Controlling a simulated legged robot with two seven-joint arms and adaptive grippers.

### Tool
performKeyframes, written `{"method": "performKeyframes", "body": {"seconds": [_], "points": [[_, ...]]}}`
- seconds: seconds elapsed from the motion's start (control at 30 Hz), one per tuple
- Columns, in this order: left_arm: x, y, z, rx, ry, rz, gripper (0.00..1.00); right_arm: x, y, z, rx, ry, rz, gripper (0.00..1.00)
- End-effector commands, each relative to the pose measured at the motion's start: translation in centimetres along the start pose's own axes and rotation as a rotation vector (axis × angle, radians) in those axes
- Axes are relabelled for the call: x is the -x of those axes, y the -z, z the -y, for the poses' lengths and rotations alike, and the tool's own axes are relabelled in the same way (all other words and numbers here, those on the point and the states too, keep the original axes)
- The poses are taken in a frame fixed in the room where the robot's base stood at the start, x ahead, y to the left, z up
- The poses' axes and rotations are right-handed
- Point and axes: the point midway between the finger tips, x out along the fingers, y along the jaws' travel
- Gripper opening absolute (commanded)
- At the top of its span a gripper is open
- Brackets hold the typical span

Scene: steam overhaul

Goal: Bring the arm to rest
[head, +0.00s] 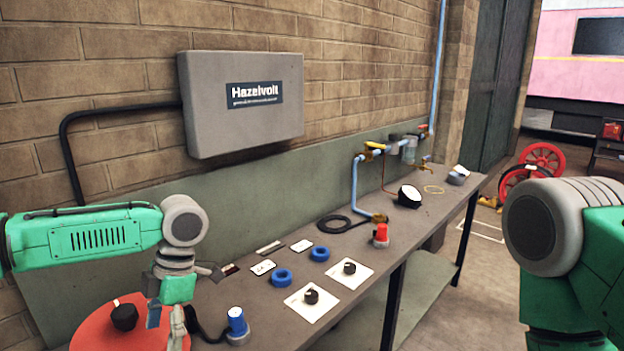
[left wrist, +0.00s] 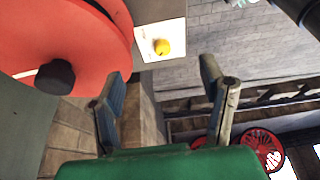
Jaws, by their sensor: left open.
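My left arm (head: 100,235) reaches in from the left over the near end of the bench. My left gripper (head: 167,322) points down beside a red round disc (head: 90,335) with a black knob (head: 125,317). In the left wrist view my left gripper (left wrist: 168,105) has its two fingers wide apart with nothing between them. The red disc (left wrist: 90,35) and its black knob (left wrist: 55,77) lie to the left of the fingers there. Part of my right arm (head: 570,250) shows at the right edge; its gripper is out of the picture.
The long bench (head: 225,300) carries a blue-topped part (head: 237,322), two blue rings (head: 281,277), white plates with dark knobs (head: 311,296), a red-topped part (head: 381,235) and a gauge (head: 409,196). A grey Hazelvolt box (head: 240,130) hangs on the brick wall. Red wheels (head: 541,160) stand beyond.

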Motion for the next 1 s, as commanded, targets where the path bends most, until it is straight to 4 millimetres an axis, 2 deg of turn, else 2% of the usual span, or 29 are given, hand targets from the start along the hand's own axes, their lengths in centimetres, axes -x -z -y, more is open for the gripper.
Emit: {"method": "performKeyframes", "body": {"seconds": [0.17, 0.33, 0.47, 0.57, 0.7, 0.8, 0.9, 1.0], "points": [[-2.4, -1.9, 3.5, 0.057, 0.045, 0.022, 0.65, -0.9, 0.0, 0.0, 0.0, 0.0, -0.001, 0.4], [-5.4, -3.5, 8.2, 0.152, 0.121, 0.041, 0.65, -1.9, -0.1, 0.0, 0.0, 0.0, -0.001, 0.4], [-8.8, -4.7, 13.0, 0.271, 0.214, 0.031, 0.65, -2.9, -0.1, 0.0, 0.0, 0.0, -0.001, 0.4], [-12.5, -5.0, 18.0, 0.431, 0.318, -0.011, 0.65, -4.2, -0.2, 0.0, 0.0, 0.0, -0.001, 0.4], [-19.1, -4.1, 26.1, 0.827, 0.489, -0.165, 0.65, -6.5, -0.3, 0.0, 0.0, 0.0, -0.001, 0.4], [-23.5, -2.7, 30.2, 1.188, 0.566, -0.312, 0.65, -8.1, -0.4, 0.1, 0.0, 0.0, 0.0, 0.4], [-27.8, -1.3, 32.5, 1.599, 0.595, -0.457, 0.65, -9.6, -0.5, 0.1, 0.0, 0.0, 0.0, 0.4], [-32.2, 0.1, 32.7, 2.05, 0.584, -0.566, 0.65, -11.2, -0.6, 0.1, 0.0, 0.0, -0.001, 0.4]]}}
